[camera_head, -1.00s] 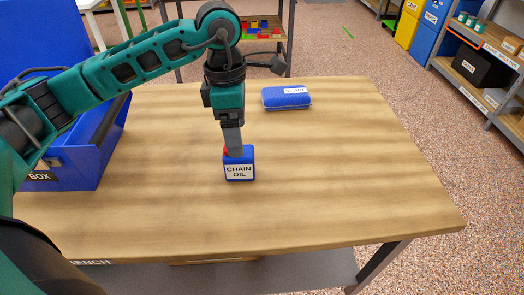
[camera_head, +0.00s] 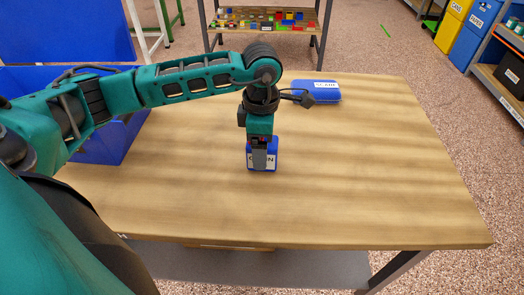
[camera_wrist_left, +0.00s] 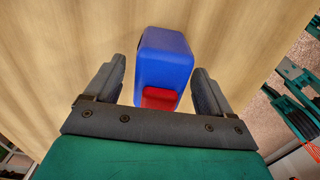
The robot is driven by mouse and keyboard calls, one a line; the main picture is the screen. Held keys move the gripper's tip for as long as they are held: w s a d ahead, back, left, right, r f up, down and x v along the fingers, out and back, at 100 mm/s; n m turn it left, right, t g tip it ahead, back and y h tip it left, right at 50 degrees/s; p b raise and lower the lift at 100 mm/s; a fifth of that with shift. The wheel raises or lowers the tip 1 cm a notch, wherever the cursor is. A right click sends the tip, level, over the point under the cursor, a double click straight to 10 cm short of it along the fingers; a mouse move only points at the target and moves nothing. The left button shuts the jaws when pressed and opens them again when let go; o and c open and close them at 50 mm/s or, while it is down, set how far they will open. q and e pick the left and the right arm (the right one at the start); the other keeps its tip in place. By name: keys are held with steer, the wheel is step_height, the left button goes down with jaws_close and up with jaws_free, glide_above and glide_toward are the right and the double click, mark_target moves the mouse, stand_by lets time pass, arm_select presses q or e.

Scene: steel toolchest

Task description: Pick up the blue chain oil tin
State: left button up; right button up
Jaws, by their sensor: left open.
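The blue chain oil tin (camera_head: 272,165) stands upright on the wooden workbench. Its white label faces me and is partly hidden by my gripper in the head view. My left gripper (camera_head: 261,160) points down at the tin from above. In the left wrist view the blue tin (camera_wrist_left: 165,62) with its red cap lies between the two spread fingers of my left gripper (camera_wrist_left: 158,92). A gap shows on each side, so the fingers are open and not pressed on it. My right gripper is not in view.
A blue case (camera_head: 318,92) with a white label lies at the back of the workbench (camera_head: 390,190). A large blue box (camera_head: 110,150) stands at the left behind my arm. The right side of the bench is clear. Shelves with small coloured bins (camera_head: 265,20) stand behind.

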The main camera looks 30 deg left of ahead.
arm_select(q)
step_height(320, 180, down, 3)
steer(key=shift+r, duration=0.15)
steer(key=shift+c, duration=0.2)
steer(key=c, duration=1.1)
steer(key=shift+r, duration=0.15)
steer(key=shift+c, duration=0.2)
step_height(320, 180, up, 20)
steer(key=p, duration=0.1)
steer(key=shift+p, duration=0.35)
